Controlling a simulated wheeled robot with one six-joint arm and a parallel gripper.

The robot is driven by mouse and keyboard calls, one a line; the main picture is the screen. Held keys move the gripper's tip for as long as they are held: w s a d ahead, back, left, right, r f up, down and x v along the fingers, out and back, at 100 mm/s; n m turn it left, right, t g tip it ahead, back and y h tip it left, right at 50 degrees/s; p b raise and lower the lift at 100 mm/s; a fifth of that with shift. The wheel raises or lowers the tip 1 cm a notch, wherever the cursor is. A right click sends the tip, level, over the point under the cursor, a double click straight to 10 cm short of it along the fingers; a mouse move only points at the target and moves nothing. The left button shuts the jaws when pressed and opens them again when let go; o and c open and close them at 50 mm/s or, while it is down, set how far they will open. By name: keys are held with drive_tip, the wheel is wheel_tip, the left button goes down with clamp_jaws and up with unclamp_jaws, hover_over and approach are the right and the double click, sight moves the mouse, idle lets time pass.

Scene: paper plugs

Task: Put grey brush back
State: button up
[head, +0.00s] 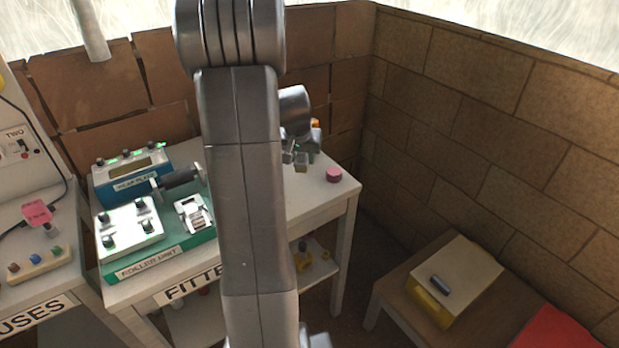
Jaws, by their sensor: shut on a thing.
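My gripper (300,160) is over the right part of the white table, left of a pink round piece. It is shut on a small grey-brown block (301,166), partly hidden by the fingers. I cannot tell from this view whether this block is the grey brush. A dark grey cylinder (440,284) lies on a cream-topped box at the lower right, well apart from my gripper. My arm hides the middle of the table.
The white table (335,203) carries a pink piece (334,174), a green roller unit (160,262) and a blue box (130,180). The cream-topped box (470,262) stands on a low bench beside a red surface (555,332). Brick-patterned walls close the back and right.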

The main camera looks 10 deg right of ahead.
wheel_tip(320, 180, down, 6)
drive_tip(key=shift+f, duration=0.25)
drive_tip(key=shift+f, duration=0.25)
drive_tip(key=o, duration=0.9)
drive_tip(key=shift+r, duration=0.1)
drive_tip(key=shift+s+a+r, duration=0.1)
drive_tip(key=shift+r, duration=0.45)
drive_tip(key=v, duration=1.1)
drive_tip(key=shift+s, duration=0.15)
